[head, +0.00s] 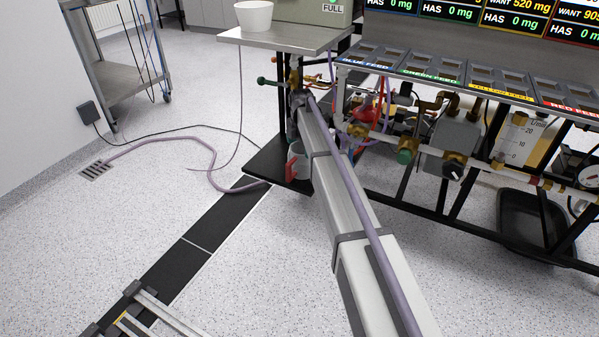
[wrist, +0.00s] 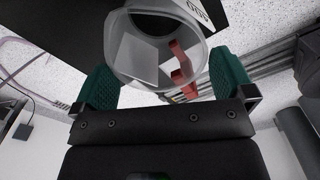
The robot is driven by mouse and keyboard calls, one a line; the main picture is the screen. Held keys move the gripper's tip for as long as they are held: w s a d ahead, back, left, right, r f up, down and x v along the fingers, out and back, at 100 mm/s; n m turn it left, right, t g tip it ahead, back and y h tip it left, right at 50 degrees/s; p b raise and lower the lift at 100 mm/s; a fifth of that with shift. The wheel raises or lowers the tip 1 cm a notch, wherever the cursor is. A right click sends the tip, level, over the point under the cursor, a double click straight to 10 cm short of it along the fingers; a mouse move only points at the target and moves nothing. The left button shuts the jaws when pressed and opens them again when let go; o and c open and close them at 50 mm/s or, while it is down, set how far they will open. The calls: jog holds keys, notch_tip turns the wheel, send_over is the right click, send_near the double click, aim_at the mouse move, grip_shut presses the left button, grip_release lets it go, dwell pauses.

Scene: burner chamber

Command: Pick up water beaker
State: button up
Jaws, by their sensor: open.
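The beaker (wrist: 150,30) is a clear grey, round vessel in the wrist view, with its open mouth facing the camera. A red part shows at its right side. My gripper (wrist: 164,74) is open, with one green-padded finger on each side of the beaker's near part. I cannot tell whether either pad touches it. In the head view the beaker (head: 298,149) stands on a low black shelf, partly covered by my arm. My gripper is hidden there.
The low black shelf (head: 262,168) lies below a metal side table (head: 290,38) with a white bowl (head: 254,16). Pipes and valves (head: 405,156) crowd the right. A purple hose (head: 205,150) lies on the floor at left. A black bin (head: 520,215) stands under the rig.

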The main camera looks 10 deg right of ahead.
notch_tip(320, 180, down, 5)
jog(key=b, duration=0.5)
jog(key=shift+a+f, duration=0.15)
jog(key=shift+r, duration=0.2)
jog(key=shift+c, duration=0.2)
jog(key=c, duration=0.7)
jog(key=shift+o, duration=0.2)
notch_tip(320, 180, up, 11)
jog(key=p, duration=1.1)
